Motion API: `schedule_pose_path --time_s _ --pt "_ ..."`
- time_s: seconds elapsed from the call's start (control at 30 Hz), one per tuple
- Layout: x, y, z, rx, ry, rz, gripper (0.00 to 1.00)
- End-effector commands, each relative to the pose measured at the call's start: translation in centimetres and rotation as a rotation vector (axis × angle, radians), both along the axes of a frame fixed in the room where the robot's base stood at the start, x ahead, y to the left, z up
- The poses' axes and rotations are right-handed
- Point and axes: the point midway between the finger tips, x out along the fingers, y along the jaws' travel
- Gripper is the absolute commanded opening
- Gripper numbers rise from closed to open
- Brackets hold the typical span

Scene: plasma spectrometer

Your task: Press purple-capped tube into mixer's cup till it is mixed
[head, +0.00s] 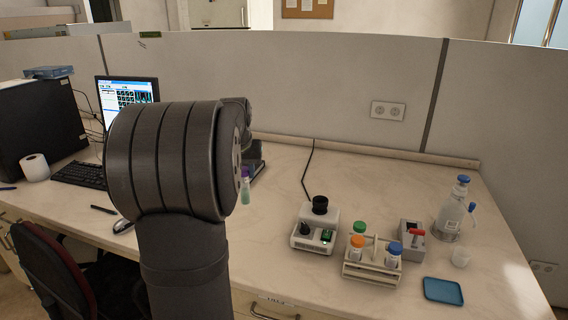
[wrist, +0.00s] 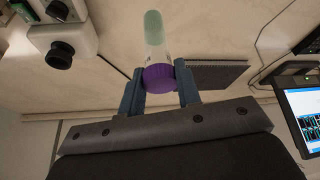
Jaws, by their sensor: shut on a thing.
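The purple-capped tube (head: 245,188) hangs in the air just right of my arm in the head view, cap up, with pale green content. In the wrist view the tube's purple cap (wrist: 159,78) sits between the two fingers of my gripper (wrist: 160,83), which is shut on it. The head view hides most of my gripper behind my arm. The white mixer (head: 301,238) stands on the bench to the right of the tube, apart from it. Its black cup (head: 320,205) is on top and looks empty. The cup also shows at the upper left in the wrist view (wrist: 60,55).
A rack (head: 371,270) with green-, orange- and blue-capped tubes stands right of the mixer. The bench between tube and mixer is clear.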

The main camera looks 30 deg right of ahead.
Motion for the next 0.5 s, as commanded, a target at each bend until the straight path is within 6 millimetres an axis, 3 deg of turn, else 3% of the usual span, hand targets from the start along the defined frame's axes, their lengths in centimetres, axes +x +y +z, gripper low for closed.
schedule_pose_path --time_s 0.03,0.2,0.5 --pt "0.1 1.7 -0.1 0.0 0.0 0.04 0.0" --pt "0.1 5.9 -0.4 -0.001 -0.002 0.148 0.0" --pt "-0.2 10.3 -0.8 -0.002 -0.004 0.262 0.0"
